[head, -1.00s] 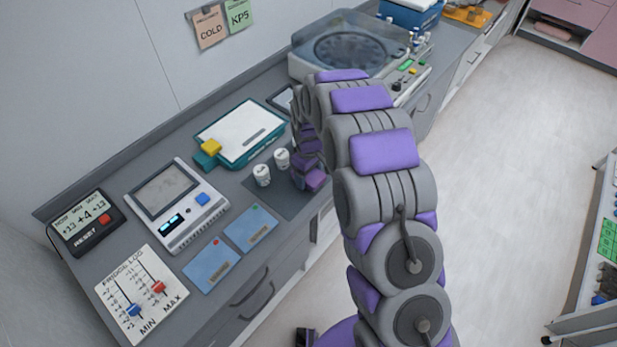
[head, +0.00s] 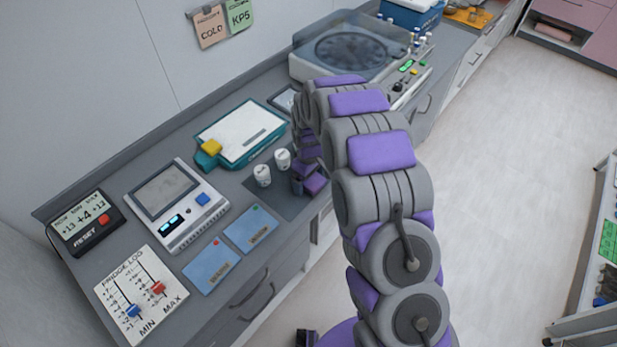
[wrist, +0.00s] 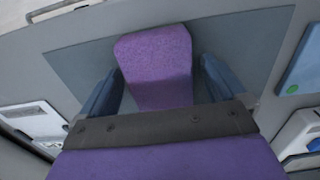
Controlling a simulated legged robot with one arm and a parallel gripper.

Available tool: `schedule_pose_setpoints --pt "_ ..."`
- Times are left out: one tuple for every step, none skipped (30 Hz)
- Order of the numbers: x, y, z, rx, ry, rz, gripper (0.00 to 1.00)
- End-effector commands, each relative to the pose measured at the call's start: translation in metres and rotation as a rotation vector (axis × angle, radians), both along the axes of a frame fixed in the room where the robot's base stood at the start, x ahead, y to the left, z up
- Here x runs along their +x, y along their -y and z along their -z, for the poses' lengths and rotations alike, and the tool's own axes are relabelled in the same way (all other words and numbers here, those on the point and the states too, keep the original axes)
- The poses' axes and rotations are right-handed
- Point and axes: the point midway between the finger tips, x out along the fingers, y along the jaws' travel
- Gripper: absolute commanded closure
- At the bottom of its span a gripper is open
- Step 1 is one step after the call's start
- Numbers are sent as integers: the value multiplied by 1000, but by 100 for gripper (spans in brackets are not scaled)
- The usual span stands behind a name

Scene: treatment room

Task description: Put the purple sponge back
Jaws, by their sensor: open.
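The purple sponge (wrist: 155,62) lies over the dark grey mat (wrist: 80,55) in the wrist view. My gripper (wrist: 162,72) is open, with one dark blue finger on each side of the sponge. Narrow gaps show between the fingers and the sponge. The sponge's near end is hidden by my gripper's body. In the head view my gripper (head: 308,172) is low over the mat (head: 270,202) near the counter's front edge. Purple shows there too, but I cannot clearly tell sponge from gripper.
Two white pots (head: 262,176) (head: 283,159) stand left of my gripper. Blue cards (head: 250,229), a teal-edged tray (head: 222,161) with a yellow block, and a grey meter (head: 178,205) lie further left. A centrifuge (head: 345,50) stands behind.

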Motion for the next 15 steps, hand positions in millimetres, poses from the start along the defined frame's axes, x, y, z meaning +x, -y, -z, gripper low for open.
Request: schedule_pose_setpoints --pt "0 0 -1 1 1 0 2" --pt "0 0 -2 0 1 0 2" --pt "0 0 -5 0 1 0 2" --pt "0 0 -7 1 2 0 2" --pt "1 0 -10 1 2 0 2" --pt "1 0 -14 1 3 0 2" --pt "1 0 -17 2 4 0 2" --pt "1 0 -22 1 5 0 2" --pt "1 0 -28 1 5 0 2" --pt "1 0 -33 1 5 0 2" --pt "1 0 -38 2 4 0 2" --pt "1 0 -46 1 3 0 2" --pt "1 0 -52 1 3 0 2" --pt "1 0 -59 2 4 0 2" --pt "2 0 -68 2 7 0 2"
